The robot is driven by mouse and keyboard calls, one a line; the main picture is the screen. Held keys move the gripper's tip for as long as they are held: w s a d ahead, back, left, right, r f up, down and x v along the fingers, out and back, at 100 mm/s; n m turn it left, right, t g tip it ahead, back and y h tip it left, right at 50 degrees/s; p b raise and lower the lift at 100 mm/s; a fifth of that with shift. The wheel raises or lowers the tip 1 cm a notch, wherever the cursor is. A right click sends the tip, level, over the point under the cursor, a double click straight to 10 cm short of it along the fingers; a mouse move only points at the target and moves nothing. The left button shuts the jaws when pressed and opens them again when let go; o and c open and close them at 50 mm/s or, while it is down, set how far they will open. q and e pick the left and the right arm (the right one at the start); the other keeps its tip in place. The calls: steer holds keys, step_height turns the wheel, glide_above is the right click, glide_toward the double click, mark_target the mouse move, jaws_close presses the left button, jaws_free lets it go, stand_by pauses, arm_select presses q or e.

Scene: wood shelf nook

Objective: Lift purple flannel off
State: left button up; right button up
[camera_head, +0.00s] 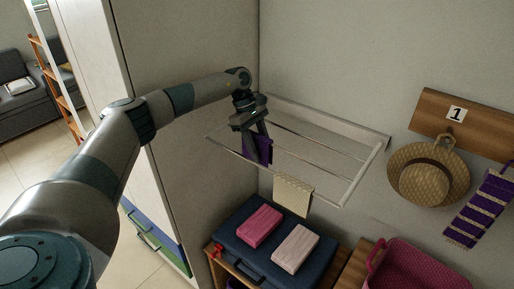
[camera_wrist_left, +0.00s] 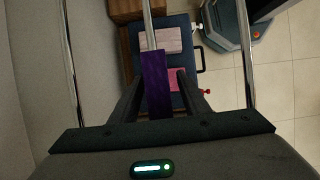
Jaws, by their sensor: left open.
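The purple flannel (camera_head: 262,150) hangs over a bar of the white wall-mounted drying rack (camera_head: 352,187), toward its left end. My left gripper (camera_head: 258,150) is at the flannel, with its fingers pointing down. In the left wrist view the purple flannel (camera_wrist_left: 155,82) lies between the two spread fingers of my left gripper (camera_wrist_left: 158,90). The fingers are open, with gaps showing beside the cloth. In the head view the gripper hides part of the flannel. My right gripper is not in view.
A cream cloth (camera_head: 293,195) hangs on the rack's front bar. Below, a dark blue suitcase (camera_head: 262,240) bears a pink folded cloth (camera_head: 258,227) and a pale pink one (camera_head: 295,249). A straw hat (camera_head: 425,180) and purple striped scarf (camera_head: 482,208) hang at right, above a pink basket (camera_head: 425,265).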

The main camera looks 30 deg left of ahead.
arm_select(q)
steer(key=shift+f+b, duration=0.15)
steer(key=shift+b, duration=0.15)
steer(key=shift+c, duration=0.7)
jaws_close()
